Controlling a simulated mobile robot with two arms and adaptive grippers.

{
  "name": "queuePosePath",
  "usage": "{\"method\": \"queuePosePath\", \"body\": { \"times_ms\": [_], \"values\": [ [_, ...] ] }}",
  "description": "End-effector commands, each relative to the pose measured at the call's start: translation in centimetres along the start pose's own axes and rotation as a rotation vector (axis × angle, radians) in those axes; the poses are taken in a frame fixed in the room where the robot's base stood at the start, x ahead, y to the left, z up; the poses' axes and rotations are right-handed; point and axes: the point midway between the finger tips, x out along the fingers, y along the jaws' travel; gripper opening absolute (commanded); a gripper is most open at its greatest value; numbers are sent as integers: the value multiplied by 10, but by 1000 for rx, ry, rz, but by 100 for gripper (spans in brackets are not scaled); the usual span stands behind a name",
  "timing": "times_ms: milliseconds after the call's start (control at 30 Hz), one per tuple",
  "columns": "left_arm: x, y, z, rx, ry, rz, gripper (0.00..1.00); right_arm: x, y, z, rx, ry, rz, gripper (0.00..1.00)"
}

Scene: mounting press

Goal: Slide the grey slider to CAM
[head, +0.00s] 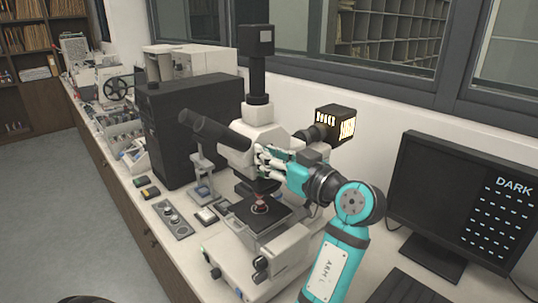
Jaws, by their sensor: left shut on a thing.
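The white and black microscope (262,112) stands on the bench, with dark eyepieces (210,130) on its left and a black camera (256,40) on top. My left gripper (266,158) is at the right side of the microscope head, above the stage. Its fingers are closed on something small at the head. The grey slider itself cannot be made out; the fingers seem to cover it. No CAM label can be read. My right gripper is not in view.
The stage (270,218) lies under my gripper. A lamp housing (336,124) stands behind it. A monitor (455,200) reading DARK and a keyboard (405,288) are at right. A black computer tower (190,125) stands left.

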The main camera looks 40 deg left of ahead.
Motion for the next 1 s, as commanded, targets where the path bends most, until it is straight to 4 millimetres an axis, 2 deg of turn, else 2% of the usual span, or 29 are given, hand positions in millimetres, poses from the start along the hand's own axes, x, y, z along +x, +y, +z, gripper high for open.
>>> {"method": "queuePosePath", "body": {
  "times_ms": [33, 100, 467, 733, 1000],
  "values": [
    [0, 0, 0, 0, 0, 0, 9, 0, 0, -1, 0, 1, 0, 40],
    [0, 0, 0, 0, 0, 0, 0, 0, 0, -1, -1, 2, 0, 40],
    [0, 0, 0, 0, 0, -1, 0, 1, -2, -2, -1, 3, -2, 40],
    [0, 31, 2, -2, 1, -1, 0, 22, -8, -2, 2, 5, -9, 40],
    [0, 35, -1, -1, 2, 3, 0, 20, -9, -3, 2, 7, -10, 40]
  ]
}}
